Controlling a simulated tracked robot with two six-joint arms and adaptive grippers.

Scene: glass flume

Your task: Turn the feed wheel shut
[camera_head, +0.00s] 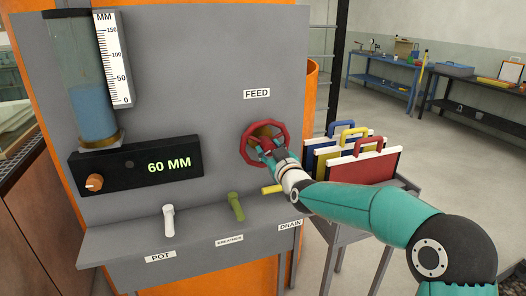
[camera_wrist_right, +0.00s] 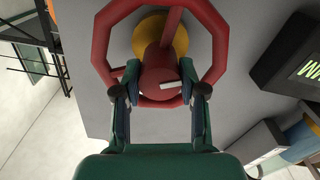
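The red feed wheel (camera_head: 281,133) stands on the grey panel below the FEED label (camera_head: 256,93). It has a yellowish centre behind it. In the right wrist view the wheel's red rim (camera_wrist_right: 219,45) surrounds a red hub with a light mark. The fingers of my right gripper (camera_wrist_right: 160,80) lie on both sides of this hub, close against it. They look shut on it. My left gripper is not in view.
Coloured-handled boards (camera_head: 370,168) stand on a table at right.

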